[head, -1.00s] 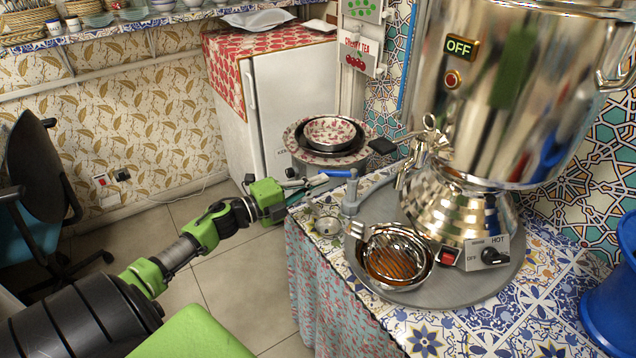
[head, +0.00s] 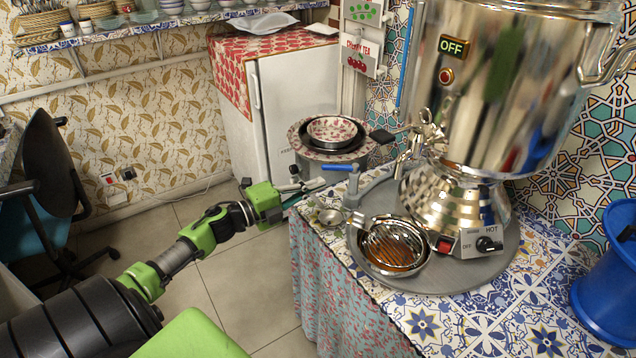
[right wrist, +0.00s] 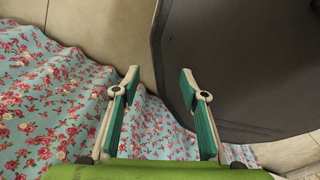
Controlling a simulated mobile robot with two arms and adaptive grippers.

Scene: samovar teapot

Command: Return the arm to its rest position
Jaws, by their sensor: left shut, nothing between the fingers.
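My left arm reaches in from the left in the head view. Its gripper (head: 308,187) is shut and empty, just left of the tiled counter's edge, near a blue-handled tap (head: 350,178). The silver samovar (head: 500,90) stands on a round grey tray (head: 480,275) on the counter, its sign reading OFF. A metal bowl with a strainer (head: 392,246) sits on the tray in front of it. In the right wrist view my right gripper (right wrist: 157,88) is open with nothing between its fingers, over a flowered turquoise cloth (right wrist: 60,110). My right arm does not show in the head view.
A blue bucket (head: 608,285) stands at the counter's right. A white fridge (head: 290,100) stands behind, with bowls stacked on a pot (head: 330,150) in front. A black chair (head: 50,180) is at the left. Open floor (head: 200,285) lies under my left arm.

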